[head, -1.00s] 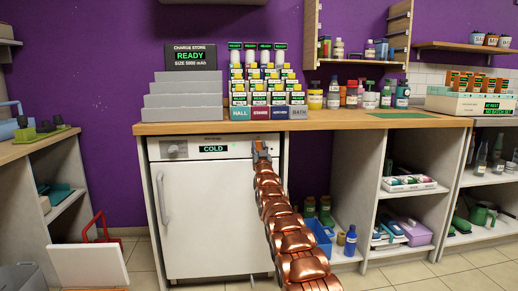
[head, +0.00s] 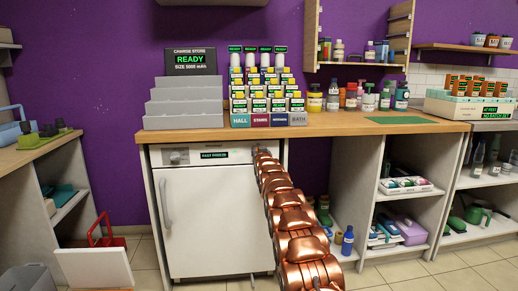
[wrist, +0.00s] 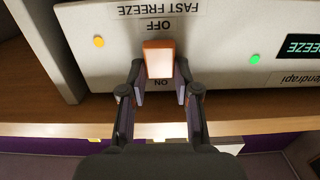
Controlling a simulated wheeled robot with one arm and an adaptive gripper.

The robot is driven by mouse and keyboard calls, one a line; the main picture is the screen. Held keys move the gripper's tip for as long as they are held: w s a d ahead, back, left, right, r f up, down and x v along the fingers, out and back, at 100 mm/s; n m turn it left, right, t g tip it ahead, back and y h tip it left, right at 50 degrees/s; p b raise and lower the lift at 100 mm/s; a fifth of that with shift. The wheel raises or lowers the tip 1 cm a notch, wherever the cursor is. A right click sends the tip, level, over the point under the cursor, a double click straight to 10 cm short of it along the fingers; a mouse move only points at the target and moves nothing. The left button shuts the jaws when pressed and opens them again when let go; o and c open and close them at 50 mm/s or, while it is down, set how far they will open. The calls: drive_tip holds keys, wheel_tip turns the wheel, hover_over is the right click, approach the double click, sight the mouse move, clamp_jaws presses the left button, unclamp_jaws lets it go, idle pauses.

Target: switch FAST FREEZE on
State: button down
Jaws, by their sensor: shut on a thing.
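The FAST FREEZE switch (wrist: 158,60) is a bright orange-white rocker on the freezer's front panel, between labels reading OFF and ON, upside down in the wrist view. My gripper (wrist: 158,78) has a dark finger on each side of the switch and is shut on it. The white freezer (head: 212,220) stands under the wooden counter in the head view. Its display (head: 214,155) reads FAST FREEZE; part of that display (wrist: 300,46) shows in the wrist view. In the head view my arm hides the switch.
An amber lamp (wrist: 98,41) and a green lamp (wrist: 254,59) flank the switch. The wooden counter edge (head: 330,128) runs just above the panel. Charge-store bottles (head: 265,90) stand on the counter. Open shelves (head: 408,200) are to the right.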

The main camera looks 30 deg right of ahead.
drive_tip(key=shift+a, duration=0.1)
drive_tip(key=c, duration=0.8)
unclamp_jaws()
drive_tip(key=shift+c, duration=0.2)
drive_tip(key=shift+s, duration=0.1)
drive_tip(key=v, duration=1.1)
drive_tip(key=shift+s+a, duration=0.2)
drive_tip(key=shift+s, duration=0.15)
